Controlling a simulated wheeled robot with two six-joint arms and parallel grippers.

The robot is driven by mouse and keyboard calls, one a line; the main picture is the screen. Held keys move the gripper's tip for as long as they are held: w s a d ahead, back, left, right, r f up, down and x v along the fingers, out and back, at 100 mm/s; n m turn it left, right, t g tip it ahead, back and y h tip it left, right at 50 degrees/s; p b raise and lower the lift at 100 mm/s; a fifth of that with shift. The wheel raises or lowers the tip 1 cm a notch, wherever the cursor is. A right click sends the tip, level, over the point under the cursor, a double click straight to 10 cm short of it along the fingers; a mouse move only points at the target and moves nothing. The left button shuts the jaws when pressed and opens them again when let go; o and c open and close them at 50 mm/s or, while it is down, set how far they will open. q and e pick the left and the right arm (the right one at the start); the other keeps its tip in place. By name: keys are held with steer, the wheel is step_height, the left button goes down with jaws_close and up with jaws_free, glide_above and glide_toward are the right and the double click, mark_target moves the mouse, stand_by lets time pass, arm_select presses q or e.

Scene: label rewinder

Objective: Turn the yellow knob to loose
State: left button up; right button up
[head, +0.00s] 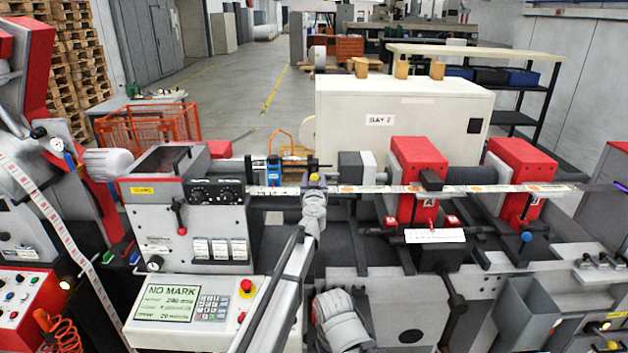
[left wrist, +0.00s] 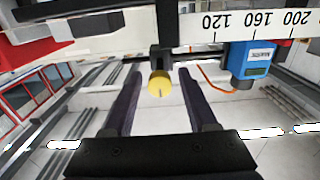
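The yellow knob (left wrist: 160,84) shows in the left wrist view on a dark mount below the printed scale. In the head view it is a small yellow spot (head: 314,177) by the label web, just above my left wrist. My left gripper (left wrist: 159,74) is open. Its two dark fingers lie on either side of the knob, with a visible gap on each side. In the head view my left gripper (head: 315,186) is mostly hidden by its own wrist. I cannot make out the right gripper's fingers clearly.
A blue sensor (left wrist: 252,64) sits right of the knob, near the right finger, with an orange cable below. The scale bar (left wrist: 255,25) runs above it. The label web (head: 400,189) crosses the machine. Red blocks (head: 418,160) stand to the right. A control panel (head: 185,305) is front left.

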arm_select(q)
jaws_close()
steer(key=shift+n, duration=0.3)
stand_by(0.3)
steer(key=n, duration=0.3)
steer(key=shift+n, duration=0.4)
steer(key=n, duration=0.4)
steer(key=shift+n, duration=0.3)
steer(key=n, duration=0.4)
steer(key=shift+n, duration=2.4)
